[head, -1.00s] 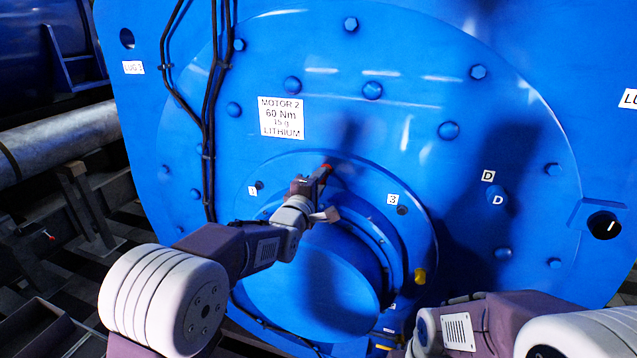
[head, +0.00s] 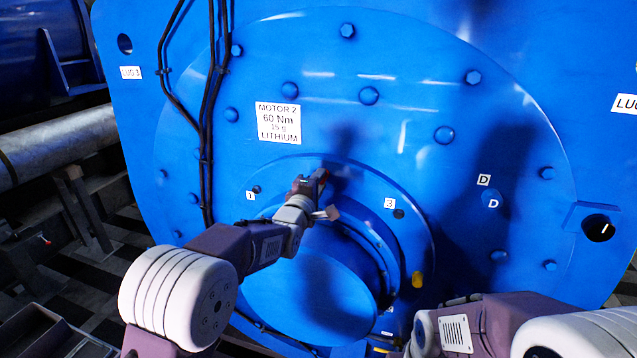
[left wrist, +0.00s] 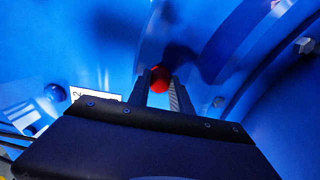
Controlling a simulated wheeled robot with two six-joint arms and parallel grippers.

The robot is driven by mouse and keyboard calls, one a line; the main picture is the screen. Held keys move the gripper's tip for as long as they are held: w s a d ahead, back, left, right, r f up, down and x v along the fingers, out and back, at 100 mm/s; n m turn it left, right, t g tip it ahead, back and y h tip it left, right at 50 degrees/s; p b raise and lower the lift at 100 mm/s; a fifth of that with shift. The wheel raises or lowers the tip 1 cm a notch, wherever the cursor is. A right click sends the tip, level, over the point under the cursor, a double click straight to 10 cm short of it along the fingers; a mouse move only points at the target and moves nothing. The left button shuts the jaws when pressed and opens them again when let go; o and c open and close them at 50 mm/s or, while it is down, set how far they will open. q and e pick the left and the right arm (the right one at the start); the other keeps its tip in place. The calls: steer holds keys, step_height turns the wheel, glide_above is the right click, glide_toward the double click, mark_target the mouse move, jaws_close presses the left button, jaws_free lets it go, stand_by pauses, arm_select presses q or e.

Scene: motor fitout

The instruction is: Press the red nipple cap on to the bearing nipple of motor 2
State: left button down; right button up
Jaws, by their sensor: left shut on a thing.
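Motor 2 (head: 410,105) is a large blue housing with a round bearing cover at its middle, and a "MOTOR 2, 60 Nm, 15 g, LITHIUM" label (head: 279,122). My left gripper (head: 321,175) is at the upper rim of the bearing cover. In the left wrist view the red nipple cap (left wrist: 160,79) sits between the two fingertips, and the gripper is shut on it. The bearing nipple cannot be made out; the fingers and cap cover that spot. I cannot tell whether the cap touches the motor. My right gripper is out of view.
Black cables (head: 208,110) run down the motor's left side. Small plates marked 1 (head: 250,196) and 3 (head: 389,203) flank the left gripper. A yellow fitting (head: 417,279) is on the cover's lower right. A grey pipe (head: 50,150) lies at far left.

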arm_select(q)
steer(key=c, duration=1.2)
jaws_free()
steer(key=shift+o, duration=0.6)
steer(key=shift+w, duration=0.1)
steer(key=b+v, duration=0.2)
steer(key=v, duration=0.7)
steer(key=shift+b, duration=0.4)
steer(key=shift+f, duration=0.15)
